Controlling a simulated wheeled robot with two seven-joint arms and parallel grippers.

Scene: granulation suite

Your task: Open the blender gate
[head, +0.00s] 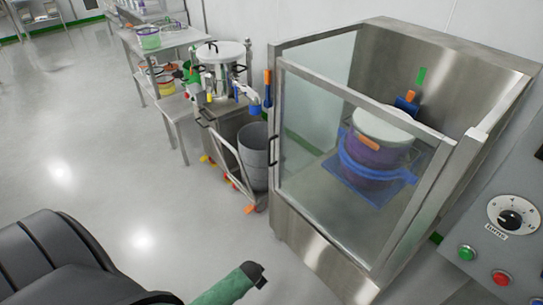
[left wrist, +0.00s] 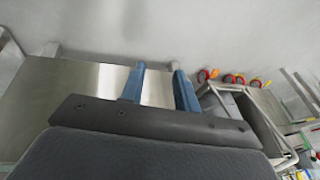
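The blender gate (head: 365,101) is a clear panel in a steel frame on the front of a steel enclosure (head: 450,70). It appears shut, its left edge along the left post. A dark handle (head: 272,150) is on its left edge. Behind the panel stands a purple drum (head: 375,152) with a pale lid and blue band. My left gripper (left wrist: 157,66) is open, with nothing between its two bluish fingers. My right gripper is out of view.
A trolley (head: 235,165) with a grey bin (head: 254,150) and a steel vessel (head: 220,65) stands just left of the gate. A control panel (head: 500,240) with a dial and buttons is at the right. The floor at left is clear.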

